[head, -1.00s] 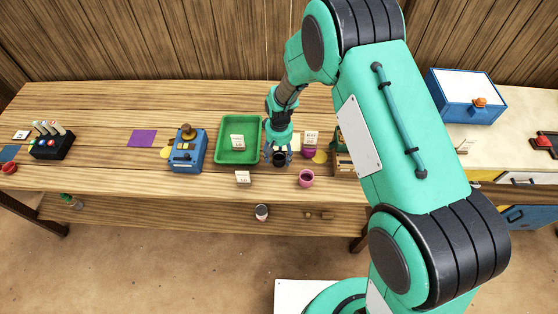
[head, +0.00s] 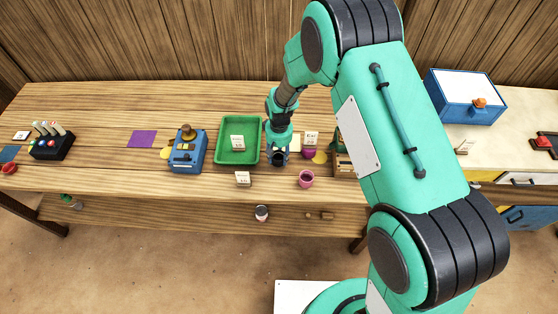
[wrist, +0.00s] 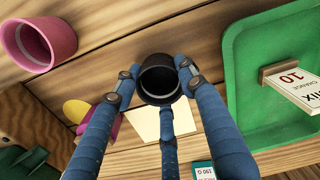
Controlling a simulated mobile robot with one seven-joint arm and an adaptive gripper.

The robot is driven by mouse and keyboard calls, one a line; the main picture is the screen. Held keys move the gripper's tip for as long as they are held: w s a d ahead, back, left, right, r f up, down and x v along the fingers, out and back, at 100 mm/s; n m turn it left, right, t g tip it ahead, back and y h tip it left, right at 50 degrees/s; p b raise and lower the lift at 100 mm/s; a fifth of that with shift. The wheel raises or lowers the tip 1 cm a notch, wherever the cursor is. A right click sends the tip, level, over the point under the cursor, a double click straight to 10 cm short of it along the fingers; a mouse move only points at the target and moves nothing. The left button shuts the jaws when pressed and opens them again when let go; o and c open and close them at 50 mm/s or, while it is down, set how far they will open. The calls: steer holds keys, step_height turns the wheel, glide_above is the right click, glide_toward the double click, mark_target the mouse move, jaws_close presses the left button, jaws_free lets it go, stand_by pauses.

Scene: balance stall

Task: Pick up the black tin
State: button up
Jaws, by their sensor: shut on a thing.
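The black tin (wrist: 159,80) is an open-topped dark cup shape, seen in the wrist view between the blue fingers of my gripper (wrist: 157,75). The fingers touch it on both sides, and a third finger lies below it in the picture. In the head view my gripper (head: 279,154) is over the wooden table, just right of the green tray, with the black tin (head: 279,158) at its fingertips. My gripper is shut on the tin. I cannot tell whether the tin is clear of the tabletop.
The green tray (head: 220,147) with a card in it is close on the left. A pink cup (head: 306,179) stands to the right, near the front edge. A blue device (head: 187,155) is further left.

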mark_target(279, 152)
steer(key=shift+r, duration=0.1)
steer(key=shift+r, duration=0.5)
steer(key=shift+s+d+r+p, duration=0.1)
steer(key=shift+s+r+p, duration=0.1)
steer(key=shift+r, duration=0.45)
steer(key=shift+s+d+r+p, duration=0.1)
steer(key=shift+s+r, duration=0.05)
steer(key=shift+r, duration=0.45)
steer(key=s+d, duration=0.1)
steer(key=s, duration=0.3)
steer(key=s+d+r, duration=0.1)
steer(key=s+d, duration=0.1)
steer(key=s, duration=0.3)
steer(key=s+d+p, duration=0.1)
steer(key=s+d, duration=0.1)
steer(key=s, duration=0.3)
steer(key=shift+s+r, duration=0.15)
